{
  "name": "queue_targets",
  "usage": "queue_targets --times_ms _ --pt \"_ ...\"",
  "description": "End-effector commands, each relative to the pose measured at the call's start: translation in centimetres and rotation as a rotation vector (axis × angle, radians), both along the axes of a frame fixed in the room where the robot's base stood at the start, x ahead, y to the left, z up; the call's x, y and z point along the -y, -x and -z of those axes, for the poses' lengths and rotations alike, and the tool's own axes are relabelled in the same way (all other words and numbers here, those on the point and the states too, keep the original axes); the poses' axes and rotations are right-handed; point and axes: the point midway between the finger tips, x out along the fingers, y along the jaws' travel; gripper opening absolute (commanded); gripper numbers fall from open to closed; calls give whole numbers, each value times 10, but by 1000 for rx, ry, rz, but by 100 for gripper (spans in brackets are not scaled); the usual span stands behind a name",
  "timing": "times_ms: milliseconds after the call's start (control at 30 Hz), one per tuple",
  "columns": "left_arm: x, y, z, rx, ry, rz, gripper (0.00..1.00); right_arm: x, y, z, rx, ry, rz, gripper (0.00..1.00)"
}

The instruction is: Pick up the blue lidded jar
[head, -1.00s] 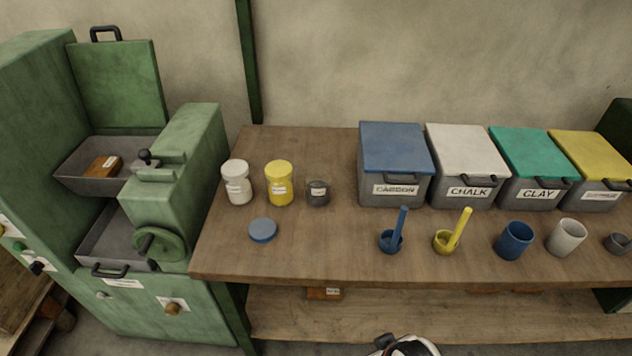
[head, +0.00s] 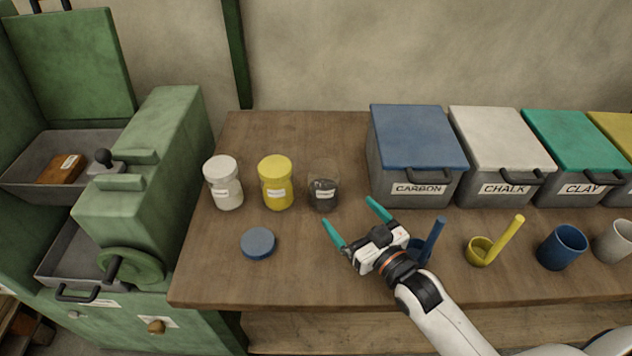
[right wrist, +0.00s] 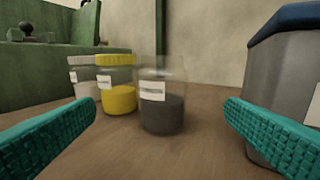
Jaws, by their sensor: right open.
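A clear glass jar (head: 323,187) with dark powder and a white label stands upright without a lid at the right end of the jar row. A round blue lid (head: 258,243) lies flat on the table in front of the jars, apart from them. I see no jar wearing a blue lid. My right gripper (head: 355,219) is open and empty, in front of the dark-powder jar and to its right. In the right wrist view that jar (right wrist: 162,108) appears between the teal fingers, ahead of them and not touched. My left gripper is not in view.
A yellow-lidded jar (head: 275,184) and a white-lidded jar (head: 223,184) stand left of the open jar. The blue-lidded CARBON bin (head: 416,150) stands behind right. A blue cup with a stick (head: 432,243) is partly behind my right arm. A green machine (head: 150,165) borders the left.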

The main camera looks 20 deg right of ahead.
Motion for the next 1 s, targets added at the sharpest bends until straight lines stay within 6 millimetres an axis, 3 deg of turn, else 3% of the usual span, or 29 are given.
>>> queue_targets --times_ms 100,233,467,767,1000 --pt "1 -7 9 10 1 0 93 0 -1 8 12 -3 -2 94" --pt "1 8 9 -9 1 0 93 -2 -10 7 18 -6 -2 94" --pt "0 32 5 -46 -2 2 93 -13 -48 6 17 -5 -3 94" --pt "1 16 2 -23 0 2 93 -19 -75 7 15 -4 -2 94" --pt "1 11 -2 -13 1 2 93 -27 -109 9 15 -5 -2 94"
